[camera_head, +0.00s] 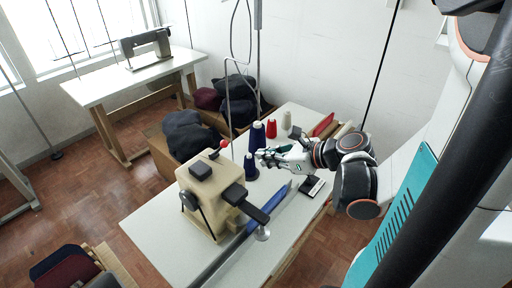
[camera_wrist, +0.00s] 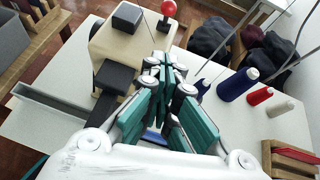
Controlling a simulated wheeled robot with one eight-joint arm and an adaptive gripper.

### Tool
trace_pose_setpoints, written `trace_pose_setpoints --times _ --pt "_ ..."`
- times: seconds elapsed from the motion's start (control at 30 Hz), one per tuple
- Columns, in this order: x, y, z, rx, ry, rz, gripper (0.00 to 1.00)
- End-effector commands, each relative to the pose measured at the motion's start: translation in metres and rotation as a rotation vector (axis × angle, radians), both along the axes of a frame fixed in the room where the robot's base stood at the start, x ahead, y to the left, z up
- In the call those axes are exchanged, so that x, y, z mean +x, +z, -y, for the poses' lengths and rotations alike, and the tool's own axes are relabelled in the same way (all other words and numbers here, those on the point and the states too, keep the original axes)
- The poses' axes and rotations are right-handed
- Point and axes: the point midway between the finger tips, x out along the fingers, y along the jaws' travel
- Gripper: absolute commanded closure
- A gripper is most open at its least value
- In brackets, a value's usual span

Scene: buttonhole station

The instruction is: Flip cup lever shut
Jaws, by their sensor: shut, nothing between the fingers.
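A beige buttonhole machine (camera_head: 210,190) stands on the white table, with black blocks on its top and front. A lever with a red ball knob (camera_head: 223,143) rises at its back right edge. The knob also shows at the top of the wrist view (camera_wrist: 168,8), on a short dark stem. I cannot tell for certain which part is the cup lever. My gripper (camera_head: 261,156) is to the right of the machine and knob, apart from the knob in the head view. In the wrist view its green-padded fingers (camera_wrist: 160,65) are together and empty, hiding part of the machine's side.
Blue thread cones (camera_head: 258,134) stand close by my gripper, one partly hidden by it in the wrist view. A red cone (camera_head: 271,129) and a white cone (camera_head: 287,121) stand behind. A thin thread stand (camera_head: 231,95) rises behind the machine. A blue strip (camera_head: 262,216) lies in front.

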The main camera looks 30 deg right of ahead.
Motion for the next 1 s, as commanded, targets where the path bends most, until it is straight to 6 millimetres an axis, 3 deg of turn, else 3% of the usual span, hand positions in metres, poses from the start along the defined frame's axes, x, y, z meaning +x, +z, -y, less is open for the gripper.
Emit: trace_pose_setpoints --times 0.37,0.63,1.0 --pt "0.053 -0.036 -0.028 0.001 0.005 0.001 1.0" --pt "0.078 -0.022 -0.042 0.001 0.002 0.0 1.0" --pt "0.084 -0.02 -0.044 0.001 0.0 0.0 1.0"
